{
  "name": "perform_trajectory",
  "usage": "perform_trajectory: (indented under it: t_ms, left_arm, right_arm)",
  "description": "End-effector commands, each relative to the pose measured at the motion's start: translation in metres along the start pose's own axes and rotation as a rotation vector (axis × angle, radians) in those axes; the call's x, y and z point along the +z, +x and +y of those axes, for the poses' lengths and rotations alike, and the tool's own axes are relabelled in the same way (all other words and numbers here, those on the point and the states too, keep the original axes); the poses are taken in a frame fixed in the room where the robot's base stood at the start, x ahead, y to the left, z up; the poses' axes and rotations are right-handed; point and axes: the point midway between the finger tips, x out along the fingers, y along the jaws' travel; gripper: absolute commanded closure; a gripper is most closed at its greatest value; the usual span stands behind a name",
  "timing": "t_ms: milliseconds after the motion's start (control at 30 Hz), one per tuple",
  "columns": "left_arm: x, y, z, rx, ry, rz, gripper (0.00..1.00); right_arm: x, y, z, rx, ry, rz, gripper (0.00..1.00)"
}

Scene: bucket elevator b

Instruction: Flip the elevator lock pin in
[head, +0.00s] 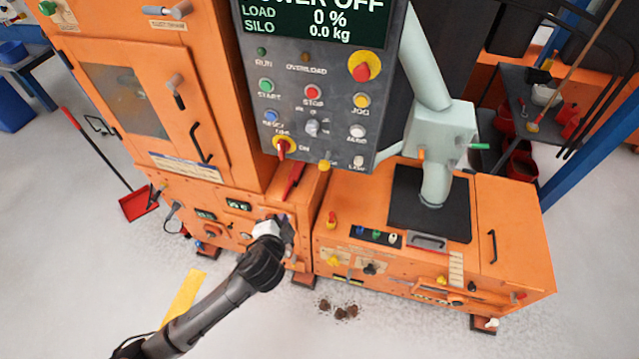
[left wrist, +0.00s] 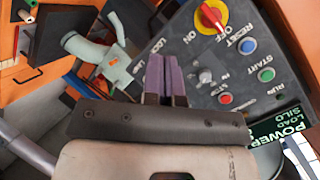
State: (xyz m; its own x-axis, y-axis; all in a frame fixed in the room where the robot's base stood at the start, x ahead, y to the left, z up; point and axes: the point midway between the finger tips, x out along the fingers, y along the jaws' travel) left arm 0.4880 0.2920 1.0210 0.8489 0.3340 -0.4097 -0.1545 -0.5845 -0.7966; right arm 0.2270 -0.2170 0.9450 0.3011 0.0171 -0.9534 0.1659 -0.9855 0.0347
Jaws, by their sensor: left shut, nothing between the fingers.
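My left gripper (head: 284,222) reaches in from the bottom left, in front of the orange machine's (head: 240,150) lower part, below the control panel. In the left wrist view its purple fingers (left wrist: 165,78) are shut with nothing between them, and the panel (left wrist: 215,75) shows behind them. I cannot tell which fitting is the lock pin. A red lever (head: 295,178) hangs just under the panel, above my gripper.
The control panel (head: 320,120) juts out above my gripper; its screen reads power off. A pale green chute (head: 438,140) stands on the right-hand unit. Brown clumps (head: 338,308) lie on the floor in front. A red dustpan (head: 138,203) lies at left. The front floor is mostly clear.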

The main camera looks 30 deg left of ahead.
Motion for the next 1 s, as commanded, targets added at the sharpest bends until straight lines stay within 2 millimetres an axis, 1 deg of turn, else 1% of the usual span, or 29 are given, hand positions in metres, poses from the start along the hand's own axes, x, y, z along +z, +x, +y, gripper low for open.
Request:
perform_trajectory:
  t_ms: [33, 167, 300, 400, 500, 600, 1000]
  left_arm:
    - [-0.004, 0.005, -0.001, -0.039, 0.08, 0.04, 1.0]
    - [-0.019, 0.012, -0.004, -0.14, 0.269, 0.156, 1.0]
    - [-0.038, 0.009, -0.008, -0.224, 0.419, 0.265, 1.0]
    - [-0.048, 0.004, -0.01, -0.26, 0.489, 0.322, 1.0]
    - [-0.054, 0.002, -0.009, -0.279, 0.538, 0.356, 1.0]
    - [-0.055, 0.002, -0.009, -0.284, 0.562, 0.356, 1.0]
    - [-0.055, 0.002, -0.009, -0.284, 0.568, 0.353, 1.0]
  right_arm:
    - [-0.002, -0.005, 0.0, 0.0, 0.0, 0.005, 1.0]
    - [-0.003, -0.007, 0.0, 0.0, 0.0, 0.01, 1.0]
    - [-0.003, -0.006, 0.0, 0.0, 0.0, 0.01, 1.0]
    - [-0.003, -0.006, 0.0, 0.0, 0.0, 0.009, 1.0]
    - [-0.002, -0.006, 0.0, 0.0, 0.0, 0.008, 1.0]
    - [-0.002, -0.006, 0.0, 0.0, 0.0, 0.008, 1.0]
    - [-0.002, -0.005, 0.0, -0.001, 0.001, 0.007, 1.0]
